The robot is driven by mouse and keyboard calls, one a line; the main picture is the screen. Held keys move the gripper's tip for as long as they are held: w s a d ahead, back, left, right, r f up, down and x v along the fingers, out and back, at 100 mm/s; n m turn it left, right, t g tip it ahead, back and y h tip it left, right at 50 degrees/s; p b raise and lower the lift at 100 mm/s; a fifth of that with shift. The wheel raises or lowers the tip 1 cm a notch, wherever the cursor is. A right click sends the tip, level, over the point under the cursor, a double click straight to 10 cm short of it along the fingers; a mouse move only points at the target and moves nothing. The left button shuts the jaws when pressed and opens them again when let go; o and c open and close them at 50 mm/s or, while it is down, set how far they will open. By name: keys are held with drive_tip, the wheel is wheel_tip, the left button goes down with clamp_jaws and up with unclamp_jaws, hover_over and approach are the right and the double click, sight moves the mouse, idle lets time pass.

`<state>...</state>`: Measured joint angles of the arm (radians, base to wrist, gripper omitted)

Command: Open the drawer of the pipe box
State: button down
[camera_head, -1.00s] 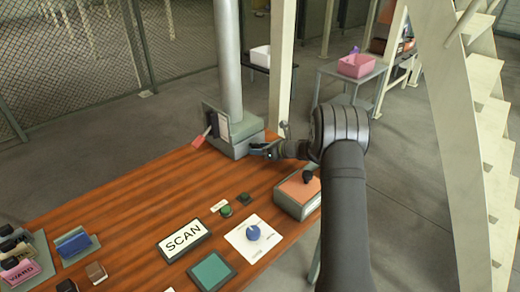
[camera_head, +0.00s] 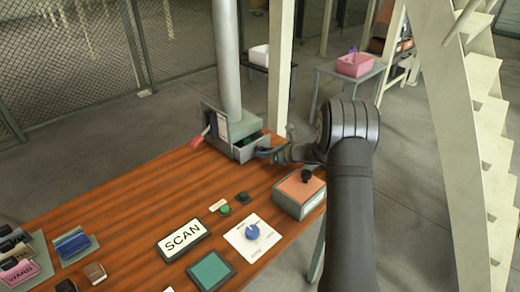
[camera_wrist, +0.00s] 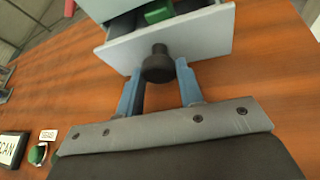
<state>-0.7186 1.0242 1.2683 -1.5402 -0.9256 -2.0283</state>
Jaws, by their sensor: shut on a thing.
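The pipe box (camera_head: 222,132) is a grey box at the foot of the upright grey pipe (camera_head: 227,60), on the far end of the wooden table. Its drawer (camera_head: 247,151) stands pulled out toward my gripper, and a green item (camera_wrist: 158,11) shows inside it. The drawer front (camera_wrist: 205,38) is light grey with a round dark knob (camera_wrist: 158,66). My gripper (camera_wrist: 158,80) has its blue fingers shut on the knob, one on each side. In the head view my gripper (camera_head: 270,154) is at the drawer front, partly hidden by its own wrist.
A box with an orange top and black knob (camera_head: 302,188) stands at the table's right edge, near my arm. A SCAN sign (camera_head: 184,240), a blue dial on a white plate (camera_head: 252,233) and green buttons (camera_head: 225,209) lie nearer. A red flag-like piece (camera_head: 199,138) sticks out left of the pipe box.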

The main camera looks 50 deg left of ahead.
drive_tip(key=shift+d, duration=0.55)
drive_tip(key=c, duration=1)
unclamp_jaws()
drive_tip(key=shift+d, duration=0.1)
drive_tip(key=v, duration=1.7)
drive_tip(key=shift+r, duration=0.15)
